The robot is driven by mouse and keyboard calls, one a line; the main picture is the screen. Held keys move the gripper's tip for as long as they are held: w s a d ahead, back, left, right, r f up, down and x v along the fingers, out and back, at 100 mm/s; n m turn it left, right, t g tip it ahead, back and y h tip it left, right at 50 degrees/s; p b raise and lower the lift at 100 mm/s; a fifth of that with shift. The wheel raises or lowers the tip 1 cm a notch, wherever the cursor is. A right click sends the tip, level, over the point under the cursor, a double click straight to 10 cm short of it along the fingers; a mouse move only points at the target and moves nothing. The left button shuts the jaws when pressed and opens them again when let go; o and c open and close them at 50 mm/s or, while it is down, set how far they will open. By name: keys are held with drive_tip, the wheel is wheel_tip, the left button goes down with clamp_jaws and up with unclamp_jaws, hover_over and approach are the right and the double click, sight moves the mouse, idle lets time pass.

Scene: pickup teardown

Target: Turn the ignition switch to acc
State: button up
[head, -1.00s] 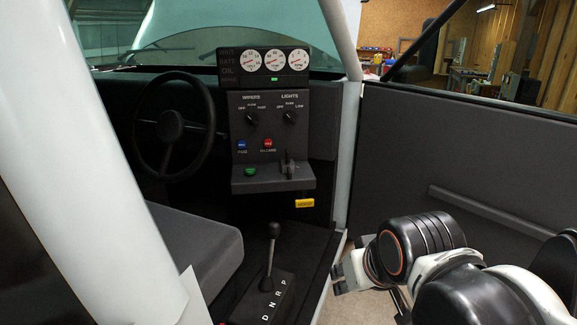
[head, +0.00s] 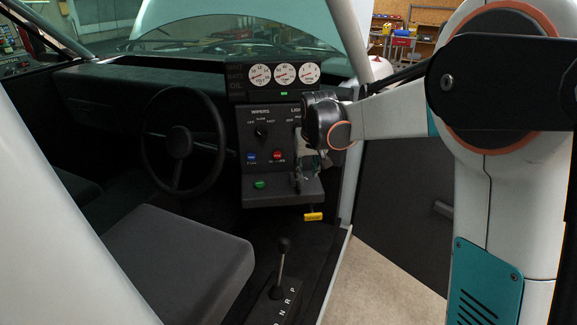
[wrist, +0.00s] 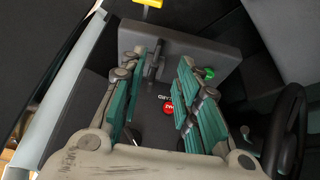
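The dark grey control panel (head: 252,185) stands right of the steering wheel. My gripper (head: 303,172) is in front of the panel's right side and hides much of it in the head view. In the wrist view my gripper (wrist: 168,68) is open, with its green-padded fingers apart and nothing held. A small dark lever (wrist: 154,68) on the panel's grey ledge shows between the fingers, closer to the left one. It looks like the ignition switch, but I can read no label on it. Whether a finger touches it I cannot tell.
A green button (head: 260,184), blue button (head: 251,156), red button (head: 278,155) and wiper knob (head: 261,132) are near. The steering wheel (head: 180,142), seat (head: 180,260) and gear lever (head: 283,258) are left and below.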

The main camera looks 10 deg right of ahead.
drive_tip(key=p, duration=0.2)
approach(299, 187)
drive_tip(key=b+x, duration=0.2)
drive_tip(key=x, duration=0.7)
drive_tip(key=shift+w, duration=0.1)
clamp_jaws()
